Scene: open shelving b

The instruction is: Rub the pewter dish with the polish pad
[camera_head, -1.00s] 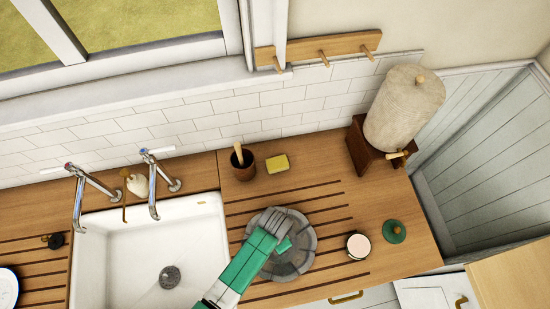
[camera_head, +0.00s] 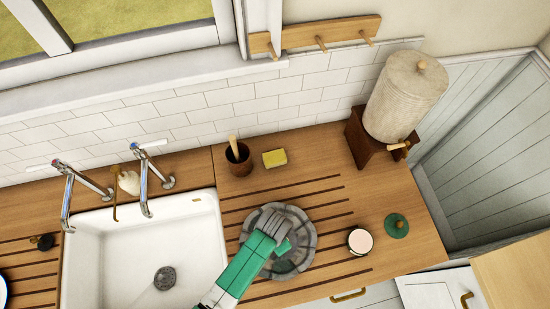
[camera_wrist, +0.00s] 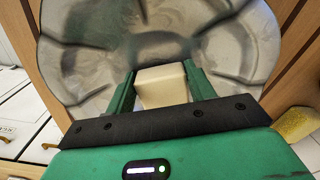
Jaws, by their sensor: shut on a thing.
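The pewter dish (camera_head: 304,238) is a round grey plate with a lobed rim, lying on the wooden counter right of the sink. It fills the upper part of the wrist view (camera_wrist: 85,70), with cloudy smears on its surface. My gripper (camera_head: 282,248) is over the middle of the dish and hides part of it. In the wrist view its green fingers (camera_wrist: 162,80) are shut on the polish pad (camera_wrist: 162,90), a cream block. The pad is at the dish's face; whether it touches is hard to tell. The pad is hidden in the head view.
An open round tin (camera_head: 360,241) and a green lid (camera_head: 396,226) lie right of the dish. A yellow sponge (camera_head: 275,158) and a brown pot (camera_head: 239,160) stand behind it. The white sink (camera_head: 130,245) is left.

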